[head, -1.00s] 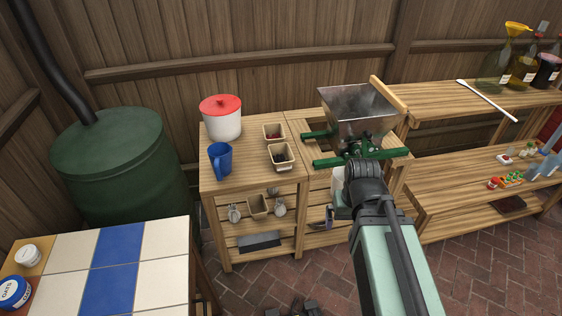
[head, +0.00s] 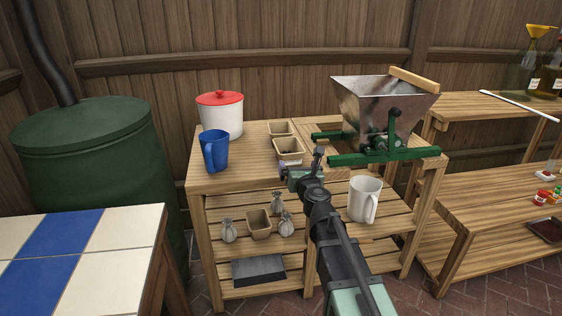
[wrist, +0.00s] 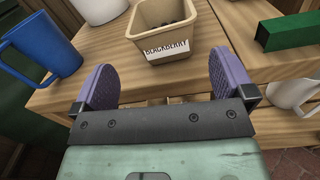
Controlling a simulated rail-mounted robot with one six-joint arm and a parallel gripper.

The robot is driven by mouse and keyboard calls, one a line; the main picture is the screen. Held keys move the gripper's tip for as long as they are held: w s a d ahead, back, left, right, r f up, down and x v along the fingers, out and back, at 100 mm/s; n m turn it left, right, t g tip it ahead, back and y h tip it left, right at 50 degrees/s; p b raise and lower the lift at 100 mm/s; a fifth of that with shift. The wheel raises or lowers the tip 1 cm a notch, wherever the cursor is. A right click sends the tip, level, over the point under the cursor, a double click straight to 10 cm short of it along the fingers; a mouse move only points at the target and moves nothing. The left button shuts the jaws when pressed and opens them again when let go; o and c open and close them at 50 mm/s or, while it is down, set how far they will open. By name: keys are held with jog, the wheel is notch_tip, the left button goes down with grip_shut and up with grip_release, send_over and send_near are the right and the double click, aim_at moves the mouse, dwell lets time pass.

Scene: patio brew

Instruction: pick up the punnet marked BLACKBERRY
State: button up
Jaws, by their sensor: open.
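The punnet marked BLACKBERRY (wrist: 168,45) is a tan open box with a white label and dark contents, standing upright near the front edge of the wooden bench top. In the head view it is the nearer of two punnets (head: 288,150). My gripper (wrist: 172,85) is open and empty, its two purple-padded fingers spread apart just in front of the punnet, one towards each side. The fingers do not appear to touch it. In the head view my gripper (head: 303,170) is at the bench's front edge, partly hidden by my arm.
A second punnet (head: 281,128) stands behind. A blue jug (head: 215,150) and a white red-lidded tub (head: 221,115) are at left; the crusher (head: 385,115) with its green frame is at right. A white mug (head: 364,198) and a lower shelf with small sacks (head: 285,224) lie below.

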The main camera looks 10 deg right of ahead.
jog(key=w, duration=1.1)
jog(key=shift+a, duration=0.3)
jog(key=shift+s, duration=0.1)
jog(key=c, duration=0.7)
